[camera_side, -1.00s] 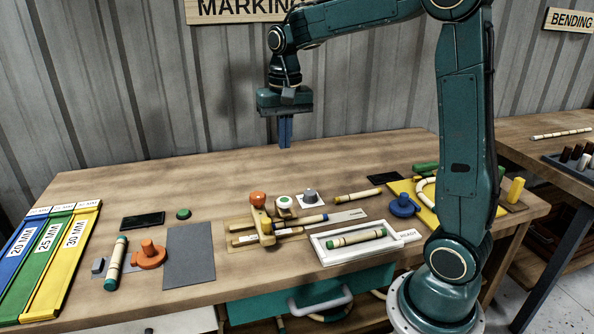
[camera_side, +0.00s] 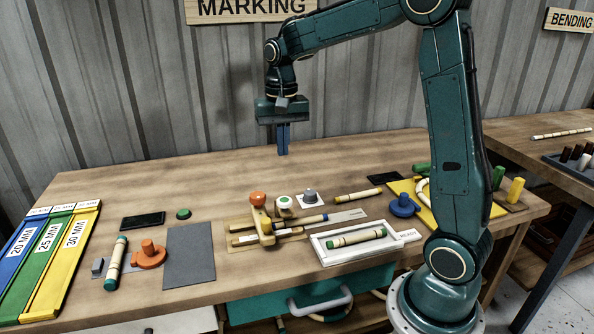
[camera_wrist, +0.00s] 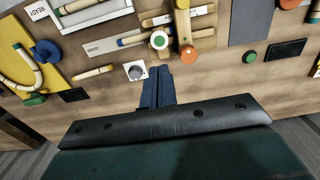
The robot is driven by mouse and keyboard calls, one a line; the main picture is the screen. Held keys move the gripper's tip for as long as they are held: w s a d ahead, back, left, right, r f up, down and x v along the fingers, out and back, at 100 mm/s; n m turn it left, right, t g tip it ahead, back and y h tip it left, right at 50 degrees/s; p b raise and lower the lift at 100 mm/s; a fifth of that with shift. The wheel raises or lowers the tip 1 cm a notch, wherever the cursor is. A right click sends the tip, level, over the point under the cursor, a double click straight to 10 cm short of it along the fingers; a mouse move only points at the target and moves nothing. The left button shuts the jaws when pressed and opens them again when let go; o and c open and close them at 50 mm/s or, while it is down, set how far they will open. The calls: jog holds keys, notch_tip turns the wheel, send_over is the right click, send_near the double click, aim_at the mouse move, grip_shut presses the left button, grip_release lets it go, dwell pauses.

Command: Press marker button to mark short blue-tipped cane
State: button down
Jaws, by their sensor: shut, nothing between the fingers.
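The short blue-tipped cane (camera_side: 309,219) lies in the wooden marking jig (camera_side: 262,226), its blue end pointing right. The blue tip also shows in the wrist view (camera_wrist: 124,42). The jig carries an orange knob (camera_side: 258,198). Beside it is a white button with a green centre (camera_side: 284,202), also in the wrist view (camera_wrist: 159,40). I cannot tell for sure which control is the marker button. My gripper (camera_side: 283,153) is shut and empty, pointing down, well above the table. In the wrist view its fingertips (camera_wrist: 160,70) appear just below the white-and-green button.
A grey knob (camera_side: 310,195) stands right of the button. A green button (camera_side: 183,213) sits by a dark panel (camera_side: 142,221). A white tray (camera_side: 330,259) holds a green-banded cane (camera_side: 356,238). An orange clamp (camera_side: 149,255) is at left. The table's back is clear.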

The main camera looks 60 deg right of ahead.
aim_at(285, 200)
notch_tip(285, 200, down, 13)
jog(key=shift+r, duration=0.2)
dwell(0.4)
jog(key=shift+s+f, duration=0.1)
jog(key=shift+f, duration=1.05)
jog(key=shift+r, duration=0.1)
notch_tip(285, 200, up, 15)
jog(key=shift+f, duration=0.2)
jog(key=shift+a, duration=0.1)
dwell(0.7)
